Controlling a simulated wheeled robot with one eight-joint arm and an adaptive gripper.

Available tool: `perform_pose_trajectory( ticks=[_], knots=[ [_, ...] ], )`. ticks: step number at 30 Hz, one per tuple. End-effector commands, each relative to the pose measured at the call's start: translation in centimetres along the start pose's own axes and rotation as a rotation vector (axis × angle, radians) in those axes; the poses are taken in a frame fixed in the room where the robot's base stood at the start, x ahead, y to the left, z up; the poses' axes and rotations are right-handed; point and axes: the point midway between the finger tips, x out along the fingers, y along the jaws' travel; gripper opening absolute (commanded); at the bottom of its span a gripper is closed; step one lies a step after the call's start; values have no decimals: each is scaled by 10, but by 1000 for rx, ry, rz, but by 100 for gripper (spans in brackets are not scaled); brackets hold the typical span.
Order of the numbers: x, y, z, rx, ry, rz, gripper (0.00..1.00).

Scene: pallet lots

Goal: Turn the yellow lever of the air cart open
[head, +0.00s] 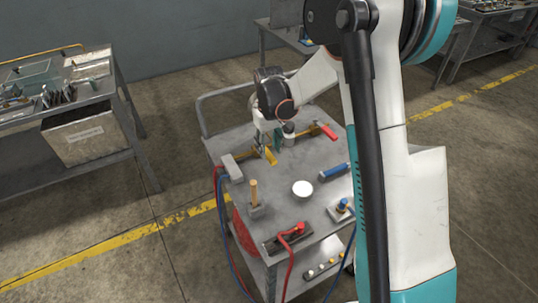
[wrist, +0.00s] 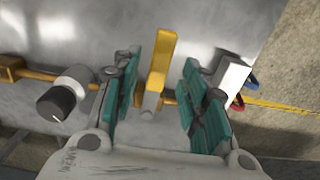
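The yellow lever (head: 271,157) is on the brass pipe at the back of the grey cart (head: 322,203). In the wrist view the lever (wrist: 160,62) points across the pipe (wrist: 15,72). My gripper (head: 268,140) is over the pipe beside the lever in the head view. In the wrist view the open teal fingers of my gripper (wrist: 159,80) stand on either side of the lever, with a gap on both sides.
A dark-capped regulator knob (wrist: 57,103) is left of my fingers. A grey block (wrist: 234,74) with red and blue hoses is close on the right. A red lever (head: 329,132), white cup (head: 302,188), wooden peg (head: 254,192) and blue handle (head: 334,170) are on the cart.

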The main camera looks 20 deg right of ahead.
Motion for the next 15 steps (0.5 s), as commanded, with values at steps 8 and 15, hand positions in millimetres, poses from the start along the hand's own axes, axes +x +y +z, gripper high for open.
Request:
perform_pose_trajectory(
  ticks=[8,15],
  knots=[
    [26,0,0,0,0,0,40],
    [27,0,0,0,0,0,40]
  ],
)
